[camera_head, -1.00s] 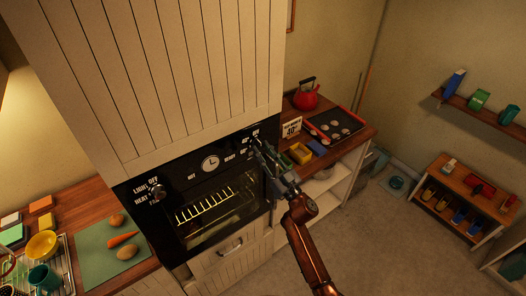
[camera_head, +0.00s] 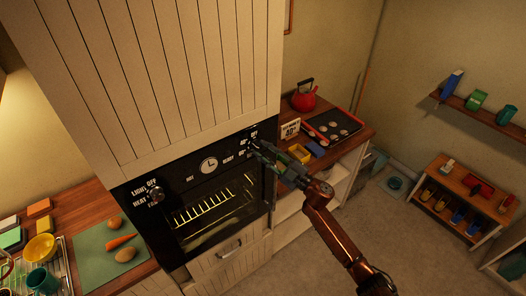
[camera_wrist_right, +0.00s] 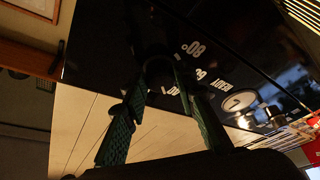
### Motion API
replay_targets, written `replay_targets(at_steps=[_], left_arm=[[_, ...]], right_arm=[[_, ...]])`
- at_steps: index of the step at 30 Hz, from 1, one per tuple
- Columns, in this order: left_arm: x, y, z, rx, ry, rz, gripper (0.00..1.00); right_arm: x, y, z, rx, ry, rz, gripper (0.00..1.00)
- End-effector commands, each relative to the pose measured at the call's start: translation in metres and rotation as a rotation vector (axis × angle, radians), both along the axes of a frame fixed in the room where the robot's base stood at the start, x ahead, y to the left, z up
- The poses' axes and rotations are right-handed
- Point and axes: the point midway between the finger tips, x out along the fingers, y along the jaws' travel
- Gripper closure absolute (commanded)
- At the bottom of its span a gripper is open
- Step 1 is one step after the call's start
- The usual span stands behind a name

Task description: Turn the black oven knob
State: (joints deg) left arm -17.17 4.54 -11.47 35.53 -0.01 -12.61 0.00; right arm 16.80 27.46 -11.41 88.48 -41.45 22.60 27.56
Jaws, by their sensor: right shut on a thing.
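The oven's black front panel (camera_head: 222,156) carries a clock, white lettering and knobs. My right gripper (camera_head: 256,147) is at the upper right end of this panel. In the right wrist view, the two green-padded fingers of my right gripper (camera_wrist_right: 165,70) converge on the black oven knob (camera_wrist_right: 157,66), one on each side. The knob is dark against the dark panel, so its outline and angle are hard to see; the fingers hide it in the head view. A silver knob (camera_head: 157,195) is at the panel's left end. My left gripper is not in view.
The left counter has a green board (camera_head: 105,250) with vegetables. The floor at the right is open, with a low shelf (camera_head: 465,188) beyond.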

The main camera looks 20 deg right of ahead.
Motion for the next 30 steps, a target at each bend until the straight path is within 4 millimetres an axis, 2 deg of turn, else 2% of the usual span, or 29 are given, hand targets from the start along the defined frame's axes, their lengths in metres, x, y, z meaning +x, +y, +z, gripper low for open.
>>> replay_targets(at_steps=[9, 26, 27, 30], left_arm=[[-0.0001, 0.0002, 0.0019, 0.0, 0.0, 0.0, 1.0], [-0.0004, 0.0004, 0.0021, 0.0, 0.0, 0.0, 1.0], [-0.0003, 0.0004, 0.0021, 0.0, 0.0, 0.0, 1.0], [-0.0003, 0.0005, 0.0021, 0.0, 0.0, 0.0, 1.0]], right_arm=[[0.0006, -0.002, 0.0005, -0.116, -0.04, -0.002, 0.98], [0.0006, -0.0014, 0.0005, -0.137, -0.048, -0.001, 0.98], [0.0006, -0.0014, 0.0005, -0.137, -0.048, -0.001, 0.71], [0.0005, -0.0013, 0.0006, -0.137, -0.048, -0.001, 0.65]])
